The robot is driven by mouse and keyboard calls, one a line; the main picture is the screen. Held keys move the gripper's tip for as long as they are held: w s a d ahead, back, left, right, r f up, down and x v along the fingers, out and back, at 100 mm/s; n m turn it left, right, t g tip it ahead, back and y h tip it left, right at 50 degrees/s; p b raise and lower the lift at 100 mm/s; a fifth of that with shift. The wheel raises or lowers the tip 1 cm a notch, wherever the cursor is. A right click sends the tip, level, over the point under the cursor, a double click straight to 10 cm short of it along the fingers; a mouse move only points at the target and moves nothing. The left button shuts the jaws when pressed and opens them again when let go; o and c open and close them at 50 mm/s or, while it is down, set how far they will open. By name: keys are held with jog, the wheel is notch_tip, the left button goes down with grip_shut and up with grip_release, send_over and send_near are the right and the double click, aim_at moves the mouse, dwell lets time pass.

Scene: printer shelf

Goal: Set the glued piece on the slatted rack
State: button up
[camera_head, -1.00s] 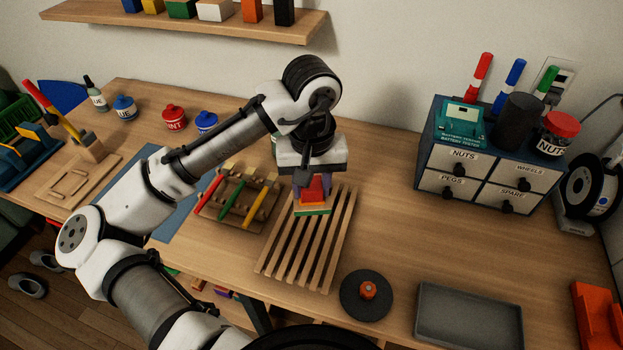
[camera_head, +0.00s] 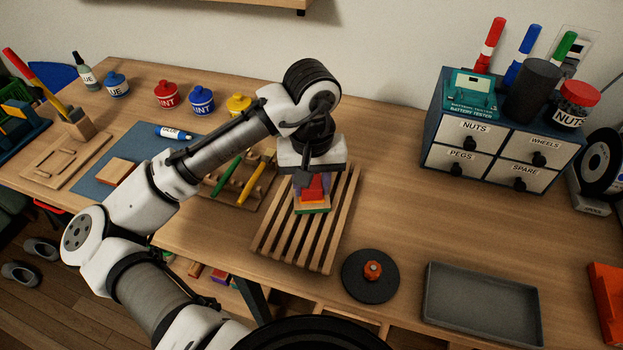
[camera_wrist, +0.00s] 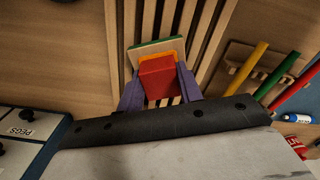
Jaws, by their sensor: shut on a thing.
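The glued piece (camera_head: 312,200) has a red block on top, orange beneath it, and a pale wood and green base. The slatted rack (camera_head: 341,218) lies on the bench, with light wooden slats. My gripper (camera_head: 311,183) points down over the rack, its purple fingers shut on the piece from both sides. In the wrist view the red block (camera_wrist: 157,78) sits between the fingers, with the base beyond it and rack slats (camera_wrist: 213,40) behind. The base appears level. I cannot tell whether it touches the slats or hangs just above them.
A wooden holder with colored tools (camera_head: 238,185) stands close left of the rack. A dark round disc (camera_head: 370,277) with an orange knob and a grey tray (camera_head: 480,305) lie to the right. A drawer cabinet (camera_head: 500,150) stands at the back right. Bench between rack and cabinet is clear.

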jog(key=o, duration=1)
jog(key=shift+o, duration=0.2)
notch_tip(320, 180, up, 14)
jog(key=shift+s+f, duration=0.1)
jog(key=shift+s, duration=0.05)
